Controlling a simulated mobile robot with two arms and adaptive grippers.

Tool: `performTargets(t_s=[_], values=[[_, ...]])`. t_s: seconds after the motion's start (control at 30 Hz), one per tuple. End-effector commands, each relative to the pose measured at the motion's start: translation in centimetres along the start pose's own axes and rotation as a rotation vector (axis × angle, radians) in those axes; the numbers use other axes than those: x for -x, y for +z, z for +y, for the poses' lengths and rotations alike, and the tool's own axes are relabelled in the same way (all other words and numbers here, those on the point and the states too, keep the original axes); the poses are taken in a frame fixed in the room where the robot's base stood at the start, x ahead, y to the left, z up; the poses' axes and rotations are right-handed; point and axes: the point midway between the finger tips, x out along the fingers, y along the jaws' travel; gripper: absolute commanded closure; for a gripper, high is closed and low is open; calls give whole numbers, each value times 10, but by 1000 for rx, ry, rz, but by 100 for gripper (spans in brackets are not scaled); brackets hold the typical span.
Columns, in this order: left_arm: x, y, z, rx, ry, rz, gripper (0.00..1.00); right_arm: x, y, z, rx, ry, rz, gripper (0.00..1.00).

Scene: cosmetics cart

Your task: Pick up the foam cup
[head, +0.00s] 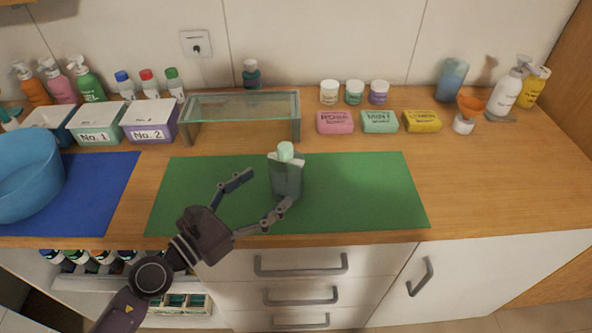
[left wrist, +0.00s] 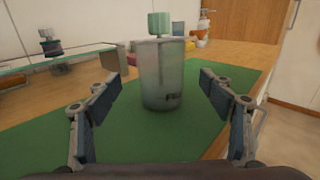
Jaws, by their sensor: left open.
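The foam cup (head: 287,180) stands upright on the green mat (head: 360,185), a translucent grey-green cup with a pale green block at its top. My left gripper (head: 269,188) is open, coming in from the front left. Its fingers spread to either side of the cup, and they also show in the left wrist view (left wrist: 160,95). Gaps show between the fingers and the cup there. My right gripper is not in view.
A glass-topped stand (head: 240,105) is behind the mat at left. Soap bars (head: 380,122) and small jars (head: 355,92) are behind it at right. A blue basin (head: 28,178) is at far left. The mat's right part is clear.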

Motion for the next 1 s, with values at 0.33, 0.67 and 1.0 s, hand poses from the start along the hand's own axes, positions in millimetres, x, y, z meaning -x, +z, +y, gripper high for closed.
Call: performTargets(t_s=[0.33,0.67,1.0], values=[[-44,4,-1,6,0,-4,26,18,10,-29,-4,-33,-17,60],[-73,0,-2,6,0,-2,26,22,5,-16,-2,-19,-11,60],[-72,0,-1,6,1,-2,47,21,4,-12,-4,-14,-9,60]])
